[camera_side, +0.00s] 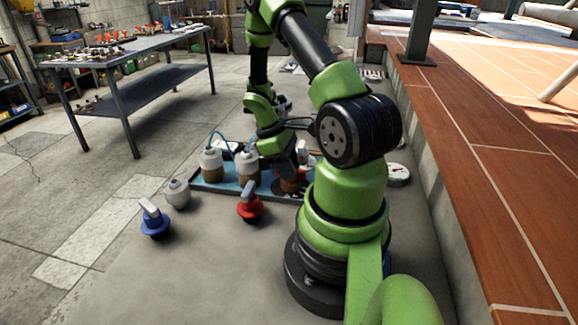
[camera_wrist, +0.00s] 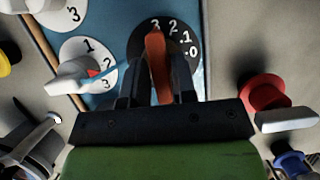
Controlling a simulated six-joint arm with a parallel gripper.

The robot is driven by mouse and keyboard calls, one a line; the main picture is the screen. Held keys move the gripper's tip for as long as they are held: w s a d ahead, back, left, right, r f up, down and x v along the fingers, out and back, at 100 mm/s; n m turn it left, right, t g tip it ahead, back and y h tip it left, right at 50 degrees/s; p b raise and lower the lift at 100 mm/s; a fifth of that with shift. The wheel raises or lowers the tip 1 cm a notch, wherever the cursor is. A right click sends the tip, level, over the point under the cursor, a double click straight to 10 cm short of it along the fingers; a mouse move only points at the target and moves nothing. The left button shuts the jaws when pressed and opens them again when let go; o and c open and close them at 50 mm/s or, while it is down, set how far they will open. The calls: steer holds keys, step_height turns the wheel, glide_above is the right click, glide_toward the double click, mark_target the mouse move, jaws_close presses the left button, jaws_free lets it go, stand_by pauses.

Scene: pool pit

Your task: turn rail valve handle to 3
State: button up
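In the wrist view a black round dial (camera_wrist: 189,32) with the white marks 3, 2, 1 and 0 sits on the blue rail plate (camera_wrist: 112,12). Its orange handle (camera_wrist: 156,48) lies between the two fingers of my gripper (camera_wrist: 158,84), its tip at the 3 mark, partly covering it. The fingers look shut on the handle's sides, though their inner contact is partly hidden. In the side view my gripper (camera_side: 287,164) is down over the right part of the blue rail tray (camera_side: 212,185), and my arm hides much of the dial.
A white dial (camera_wrist: 103,47) with a white handle is left of my gripper. A red valve (camera_side: 250,207) and a blue valve (camera_side: 154,222) stand on the floor in front of the tray.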

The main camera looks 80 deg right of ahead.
steer(key=shift+c, duration=0.7)
steer(key=shift+n, duration=0.4)
steer(key=o, duration=0.8)
steer(key=shift+c, duration=0.2)
steer(key=v, duration=1)
steer(key=shift+a, duration=0.15)
